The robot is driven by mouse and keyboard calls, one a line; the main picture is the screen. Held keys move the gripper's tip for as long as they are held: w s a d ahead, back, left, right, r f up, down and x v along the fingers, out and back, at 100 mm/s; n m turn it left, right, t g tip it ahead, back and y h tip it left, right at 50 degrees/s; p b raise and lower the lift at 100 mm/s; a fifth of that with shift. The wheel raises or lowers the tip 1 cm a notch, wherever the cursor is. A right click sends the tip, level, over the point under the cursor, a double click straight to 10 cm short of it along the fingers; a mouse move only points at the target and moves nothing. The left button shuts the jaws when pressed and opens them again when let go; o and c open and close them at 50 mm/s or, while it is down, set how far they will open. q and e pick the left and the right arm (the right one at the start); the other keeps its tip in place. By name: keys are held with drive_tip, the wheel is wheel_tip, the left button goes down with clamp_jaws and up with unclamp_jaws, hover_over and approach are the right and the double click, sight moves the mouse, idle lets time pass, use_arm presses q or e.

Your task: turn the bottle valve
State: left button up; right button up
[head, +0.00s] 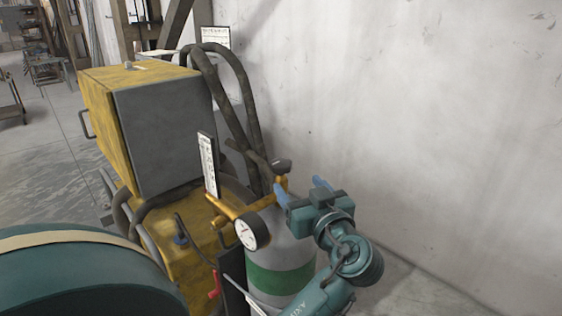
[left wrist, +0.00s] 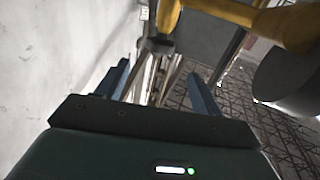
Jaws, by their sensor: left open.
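The gas bottle (head: 281,252) is a grey upright cylinder with a green band, standing right of the yellow machine. On its top is a brass valve with a dark knob (head: 282,165). A brass regulator (head: 232,209) with a round white gauge (head: 247,232) reaches left from it. My left gripper (head: 301,187), with blue fingers, is open and empty just right of the valve. In the left wrist view, a dark knob-like part (left wrist: 158,46) shows beyond and between the open fingers (left wrist: 161,86), with brass above it. I cannot tell whether a finger touches the valve.
The yellow and grey machine (head: 160,130) stands left of the bottle, with thick dark hoses (head: 236,85) behind the valve. A white label plate (head: 208,165) stands by the regulator. A pale wall (head: 420,110) closes the right side. A large teal rounded shape (head: 75,278) fills the lower left.

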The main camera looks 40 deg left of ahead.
sight(285, 169)
use_arm(q)
drive_tip(key=p+x, duration=0.3)
drive_tip(key=x, duration=0.7)
drive_tip(key=shift+r, duration=0.1)
drive_tip(key=shift+w+a, duration=0.25)
drive_tip(key=shift+a, duration=0.35)
drive_tip(key=shift+c, duration=0.4)
drive_tip(key=c, duration=0.9)
